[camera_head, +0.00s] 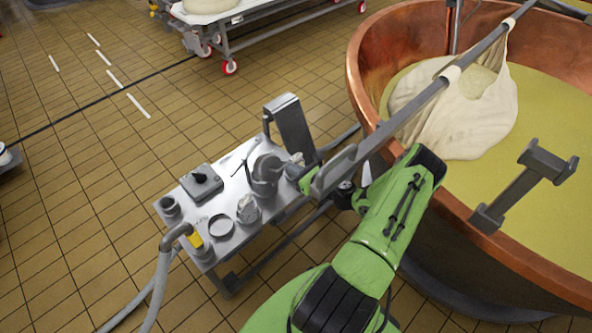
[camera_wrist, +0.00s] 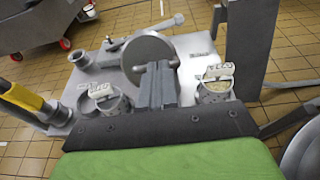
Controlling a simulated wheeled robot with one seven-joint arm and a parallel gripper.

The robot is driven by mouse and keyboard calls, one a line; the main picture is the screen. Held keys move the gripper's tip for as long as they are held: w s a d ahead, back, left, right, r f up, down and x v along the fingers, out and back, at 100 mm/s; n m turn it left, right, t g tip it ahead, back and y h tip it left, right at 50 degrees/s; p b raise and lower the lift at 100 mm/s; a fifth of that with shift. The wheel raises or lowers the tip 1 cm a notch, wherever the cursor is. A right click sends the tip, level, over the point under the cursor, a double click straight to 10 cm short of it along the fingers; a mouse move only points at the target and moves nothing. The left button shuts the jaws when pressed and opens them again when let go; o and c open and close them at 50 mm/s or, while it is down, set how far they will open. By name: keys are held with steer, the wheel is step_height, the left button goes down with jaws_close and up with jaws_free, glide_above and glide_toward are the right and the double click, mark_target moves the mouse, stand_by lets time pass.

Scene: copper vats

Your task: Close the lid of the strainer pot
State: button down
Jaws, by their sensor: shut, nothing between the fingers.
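A grey metal pot (camera_head: 265,172) stands on the small steel cart, and I take it to be the strainer pot. In the wrist view a round grey disc, which looks like its lid (camera_wrist: 150,52), is tilted up on edge just beyond my fingers. My gripper (camera_wrist: 157,76) is shut and empty, with its fingertips in front of the disc's lower part. I cannot tell whether they touch it. The pot's opening is not clearly visible. In the head view my green arm reaches to the cart's right side, and a long grey pole partly hides its end.
The cart top (camera_head: 185,215) also holds a grey box with a knob (camera_head: 203,183), a small jar (camera_head: 247,209), a ring (camera_head: 221,226) and a yellow-marked hose (camera_head: 168,262). A tall grey panel (camera_head: 290,125) stands behind. A copper vat (camera_head: 365,85) is at right.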

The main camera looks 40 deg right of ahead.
steer(key=shift+w+r+p, duration=0.25)
steer(key=shift+w+r, duration=0.1)
steer(key=shift+w, duration=0.55)
steer(key=shift+w+r+p, duration=0.25)
steer(key=shift+w+r, duration=0.1)
steer(key=shift+w, duration=0.5)
steer(key=p+v, duration=0.1)
steer(key=v, duration=0.6)
steer(key=shift+s, duration=0.25)
steer(key=shift+a, duration=0.1)
